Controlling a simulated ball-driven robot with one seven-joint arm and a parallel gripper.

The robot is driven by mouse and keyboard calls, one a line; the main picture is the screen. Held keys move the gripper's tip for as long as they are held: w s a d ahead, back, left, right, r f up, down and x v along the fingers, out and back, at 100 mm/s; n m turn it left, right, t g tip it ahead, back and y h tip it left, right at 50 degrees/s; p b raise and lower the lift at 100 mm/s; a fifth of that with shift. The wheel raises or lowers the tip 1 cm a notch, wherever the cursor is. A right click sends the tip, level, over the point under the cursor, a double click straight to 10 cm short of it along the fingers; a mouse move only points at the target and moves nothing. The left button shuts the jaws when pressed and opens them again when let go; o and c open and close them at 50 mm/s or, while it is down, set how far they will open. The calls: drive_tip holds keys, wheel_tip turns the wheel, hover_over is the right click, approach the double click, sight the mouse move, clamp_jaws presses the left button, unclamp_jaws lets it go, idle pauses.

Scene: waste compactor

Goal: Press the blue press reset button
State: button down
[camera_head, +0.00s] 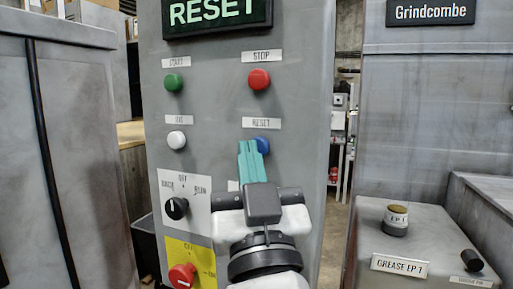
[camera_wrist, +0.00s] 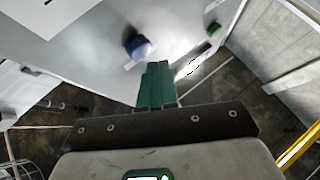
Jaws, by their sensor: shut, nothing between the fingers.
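The blue reset button (camera_head: 263,146) is on the grey upright control panel, below the RESET label (camera_head: 261,123). It is partly hidden behind my gripper (camera_head: 248,146), whose teal fingers are closed together with nothing between them. The fingertips overlap the button's left side in the head view. In the wrist view the blue button (camera_wrist: 137,46) sticks out from the panel, just up and left of my fingertips (camera_wrist: 157,66). The tips look close to the panel face. I cannot tell whether they touch it; in the wrist view they appear beside the button, not over it.
The panel also bears a green START button (camera_head: 173,82), a red STOP button (camera_head: 259,79), a white button (camera_head: 176,140), a black selector knob (camera_head: 176,208) and a red rotary switch (camera_head: 182,276). A grey grease unit (camera_head: 425,235) stands at the right.

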drive_tip(key=shift+w+d, duration=0.1)
drive_tip(key=shift+w, duration=0.05)
drive_tip(key=shift+w, duration=0.25)
drive_tip(key=shift+w+d, duration=0.25)
drive_tip(key=shift+w, duration=0.2)
idle(1.0)
idle(0.3)
drive_tip(key=shift+s+a+b, duration=0.3)
drive_tip(key=shift+s+b, duration=0.15)
drive_tip(key=shift+s, duration=0.4)
drive_tip(key=s, duration=0.1)
drive_tip(key=s+a, duration=0.1)
drive_tip(key=s, duration=0.1)
drive_tip(key=s+b, duration=0.1)
drive_tip(key=shift+s+a, duration=0.35)
drive_tip(key=shift+s, duration=0.05)
idle(0.4)
